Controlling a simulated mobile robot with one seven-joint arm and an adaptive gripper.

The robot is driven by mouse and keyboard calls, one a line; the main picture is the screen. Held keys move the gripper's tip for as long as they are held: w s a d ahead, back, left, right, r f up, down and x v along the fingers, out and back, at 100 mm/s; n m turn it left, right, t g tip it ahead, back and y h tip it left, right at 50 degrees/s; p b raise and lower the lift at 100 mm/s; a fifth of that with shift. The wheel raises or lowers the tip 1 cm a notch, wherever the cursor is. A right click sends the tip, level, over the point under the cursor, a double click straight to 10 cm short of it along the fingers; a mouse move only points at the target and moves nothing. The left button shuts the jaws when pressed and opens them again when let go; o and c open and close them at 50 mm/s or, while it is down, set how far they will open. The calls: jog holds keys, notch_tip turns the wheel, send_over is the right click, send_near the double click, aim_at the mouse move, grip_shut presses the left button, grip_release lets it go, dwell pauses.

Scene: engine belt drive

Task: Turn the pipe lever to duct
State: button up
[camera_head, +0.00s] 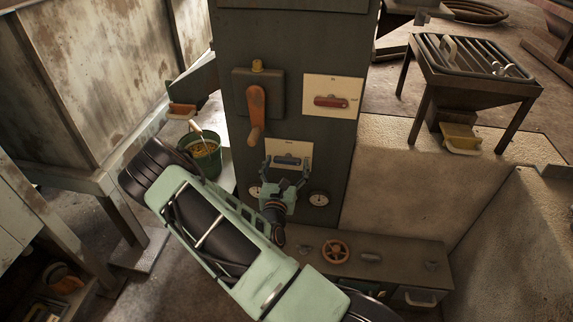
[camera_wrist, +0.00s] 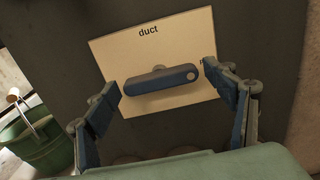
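The pipe lever (camera_wrist: 160,80) is a dark blue bar lying roughly level on a cream plate (camera_wrist: 150,48). The word "duct" is printed above it, and a second label at the plate's right is mostly hidden by a finger. A round pin shows near the lever's right end. The lever also shows in the head view (camera_head: 287,160), low on the dark column. My gripper (camera_wrist: 163,82) is open and empty, with one finger left and one right of the lever. It also shows in the head view (camera_head: 287,172), just in front of the plate. I see no contact.
A red lever (camera_head: 331,101) on its own plate and an orange handle (camera_head: 256,105) sit higher on the column (camera_head: 300,45). Two gauges flank my gripper below. A green bucket (camera_head: 203,160) stands left. A bench with an orange handwheel (camera_head: 335,251) is below.

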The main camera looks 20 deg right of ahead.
jog(key=c, duration=0.8)
jog(key=shift+c, duration=0.2)
jog(key=shift+p, duration=0.35)
jog(key=n+p, duration=0.2)
jog(key=n, duration=0.1)
jog(key=shift+r+p, duration=0.2)
jog(key=shift+p, duration=0.1)
jog(key=n+p, duration=0.2)
jog(key=n, duration=0.1)
jog(key=shift+f+n+p, duration=0.1)
jog(key=shift+n+p, duration=0.2)
jog(key=shift+p, duration=0.1)
jog(key=n+p, duration=0.2)
jog(key=n, duration=0.3)
jog(key=shift+p, duration=0.3)
jog(key=n+p, duration=0.1)
jog(key=n, duration=0.5)
jog(key=shift+f, duration=0.15)
